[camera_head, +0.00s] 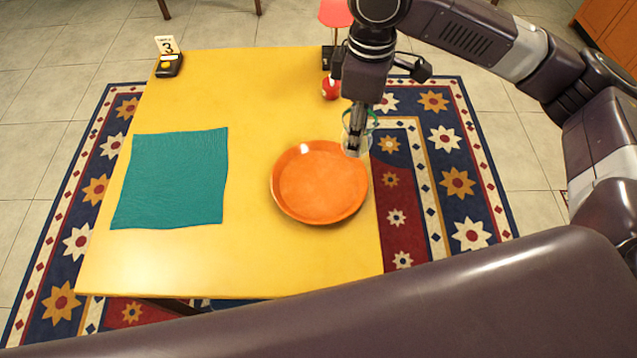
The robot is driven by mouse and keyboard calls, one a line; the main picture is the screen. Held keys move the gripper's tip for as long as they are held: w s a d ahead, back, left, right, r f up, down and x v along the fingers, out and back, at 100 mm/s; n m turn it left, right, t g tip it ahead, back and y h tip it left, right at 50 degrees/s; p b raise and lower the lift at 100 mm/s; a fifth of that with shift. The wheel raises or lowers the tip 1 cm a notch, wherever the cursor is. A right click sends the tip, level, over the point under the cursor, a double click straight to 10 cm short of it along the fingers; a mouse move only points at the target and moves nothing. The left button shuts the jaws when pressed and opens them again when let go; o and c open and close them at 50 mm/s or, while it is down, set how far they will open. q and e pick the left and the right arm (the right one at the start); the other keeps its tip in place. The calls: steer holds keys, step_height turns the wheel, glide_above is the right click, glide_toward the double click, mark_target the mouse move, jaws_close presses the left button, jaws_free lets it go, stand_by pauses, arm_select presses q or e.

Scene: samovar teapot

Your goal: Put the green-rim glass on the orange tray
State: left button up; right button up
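The green-rim glass (366,143) is clear with a green rim, and it is partly hidden by my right gripper. My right gripper (354,135) points down and is shut on the glass by its side. The glass appears roughly upright, overlapping the upper right rim of the orange tray in the picture. Its exact height above the tray is hard to tell. The round orange tray (318,184) lies empty on the right part of the yellow table. My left gripper is out of view.
The yellow table (250,265) has a teal cloth (172,180) at left and a dark device with a number 3 card (167,46) at the far left corner. A red round object (330,88) and a red-shaded lamp (335,13) stand behind the tray. The table's middle is clear.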

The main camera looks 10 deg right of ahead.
steer(key=n, duration=0.1)
steer(key=w+n, duration=0.1)
steer(key=n, duration=0.1)
steer(key=w+f+n, duration=0.1)
steer(key=shift+w+a+n+b, duration=0.2)
steer(key=shift+a+n+b, duration=0.1)
steer(key=shift+a+b, duration=0.1)
steer(key=w+n, duration=0.1)
steer(key=n, duration=0.2)
steer(key=n+b, duration=0.3)
steer(key=n, duration=1.2)
glide_above(319, 183)
step_height(319, 183, down, 4)
step_height(319, 183, down, 19)
steer(key=shift+d+r+p, duration=0.1)
steer(key=shift+p, duration=0.7)
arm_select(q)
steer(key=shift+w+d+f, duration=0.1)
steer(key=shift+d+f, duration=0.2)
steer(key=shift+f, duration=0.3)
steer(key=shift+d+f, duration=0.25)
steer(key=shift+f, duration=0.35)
arm_select(e)
steer(key=shift+f, duration=0.3)
